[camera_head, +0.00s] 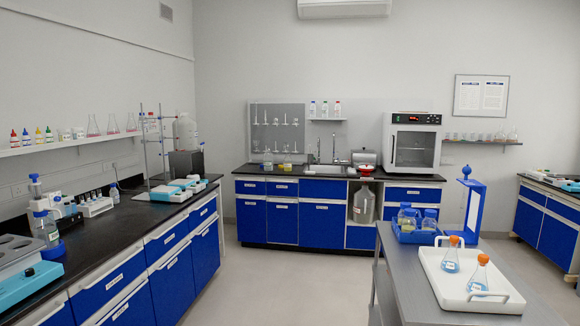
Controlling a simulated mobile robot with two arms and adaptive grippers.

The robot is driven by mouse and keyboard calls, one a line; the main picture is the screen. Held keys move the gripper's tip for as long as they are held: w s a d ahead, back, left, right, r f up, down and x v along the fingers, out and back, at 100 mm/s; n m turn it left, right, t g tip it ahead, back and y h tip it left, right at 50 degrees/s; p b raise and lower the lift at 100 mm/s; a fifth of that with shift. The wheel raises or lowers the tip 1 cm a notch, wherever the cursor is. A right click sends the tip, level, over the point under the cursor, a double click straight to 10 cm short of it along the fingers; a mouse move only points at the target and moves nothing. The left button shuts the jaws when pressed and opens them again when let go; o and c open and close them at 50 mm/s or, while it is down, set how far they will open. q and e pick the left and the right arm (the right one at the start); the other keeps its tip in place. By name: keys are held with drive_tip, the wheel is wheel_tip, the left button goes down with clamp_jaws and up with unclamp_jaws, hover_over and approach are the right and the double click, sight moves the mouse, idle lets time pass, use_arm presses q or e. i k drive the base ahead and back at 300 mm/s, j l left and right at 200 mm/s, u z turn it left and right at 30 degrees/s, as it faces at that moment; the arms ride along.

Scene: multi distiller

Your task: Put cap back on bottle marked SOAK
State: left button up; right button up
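No label reading SOAK is legible, so I cannot tell which bottle it is. No loose cap can be made out. Two conical flasks with orange tops, a rear one (451,258) and a front one (478,281), stand in a white tray (490,308) at the lower right; both hold some blue liquid. Several blue-topped bottles (430,222) stand in a blue crate (415,238) behind the tray. Neither of my grippers is in view.
A grey table (400,277) carries the tray, the crate and a blue stand (477,207). A black-topped bench (110,230) runs along the left wall. A sink counter (280,172) with an oven (414,145) is at the back. The floor (275,285) between is clear.

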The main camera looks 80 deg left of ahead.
sight(288, 161)
drive_tip(key=u, duration=2.85)
drive_tip(key=i+z, duration=0.1)
drive_tip(key=i, duration=3.65)
drive_tip(key=i+u, duration=0.1)
drive_tip(key=i, duration=0.55)
drive_tip(key=i+l+u, duration=0.1)
drive_tip(key=i, duration=0.55)
drive_tip(key=i+l, duration=0.15)
drive_tip(key=i, duration=0.55)
drive_tip(key=j+z, duration=0.05)
